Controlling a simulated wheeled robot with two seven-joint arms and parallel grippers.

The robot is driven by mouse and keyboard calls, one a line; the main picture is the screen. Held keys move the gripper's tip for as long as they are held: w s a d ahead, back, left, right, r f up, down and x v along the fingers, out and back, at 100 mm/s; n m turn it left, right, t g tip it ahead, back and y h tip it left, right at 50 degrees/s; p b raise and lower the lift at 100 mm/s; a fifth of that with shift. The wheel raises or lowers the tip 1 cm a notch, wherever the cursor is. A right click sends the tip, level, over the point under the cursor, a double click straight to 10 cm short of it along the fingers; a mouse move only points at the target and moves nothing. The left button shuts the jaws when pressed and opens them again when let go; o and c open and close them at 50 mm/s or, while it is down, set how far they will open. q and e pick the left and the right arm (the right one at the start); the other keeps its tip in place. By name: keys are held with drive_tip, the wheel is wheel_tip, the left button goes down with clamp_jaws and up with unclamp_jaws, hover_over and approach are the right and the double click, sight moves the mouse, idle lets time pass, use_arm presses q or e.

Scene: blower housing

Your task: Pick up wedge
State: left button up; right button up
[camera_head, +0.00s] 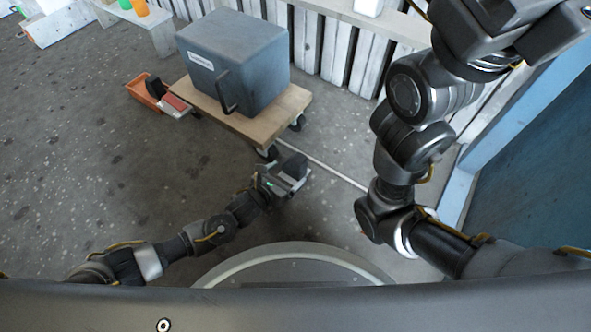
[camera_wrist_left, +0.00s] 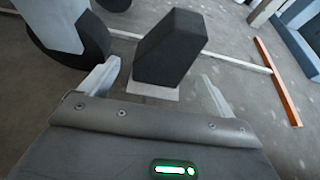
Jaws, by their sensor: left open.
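The wedge, a dark grey block with a slanted top and a pale base, stands on the floor beside a cart wheel. In the left wrist view the wedge (camera_wrist_left: 168,45) is just ahead of and partly between the two fingers. My left gripper (camera_wrist_left: 160,78) is open, with a pale finger on each side; I cannot tell whether either touches the wedge. In the head view the wedge (camera_head: 295,164) shows at the tip of my left gripper (camera_head: 289,178), which hides part of it. My right arm fills the upper right; its gripper is not clearly shown.
A wooden cart (camera_head: 240,122) carries a grey-blue box (camera_head: 235,62); its black wheel (camera_wrist_left: 84,40) is close left of the wedge. A pale rod (camera_head: 330,170) lies on the floor behind. An orange tray (camera_head: 145,93) stands left of the cart.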

use_arm(q)
drive_tip(key=shift+w+d+f+b, duration=0.4)
drive_tip(key=shift+w+f, duration=0.15)
drive_tip(key=shift+w, duration=0.05)
drive_tip(key=shift+w+d, duration=0.25)
drive_tip(key=shift+r, duration=0.1)
drive_tip(key=c, duration=1)
drive_tip(key=shift+c, duration=1)
drive_tip(key=shift+r, duration=0.15)
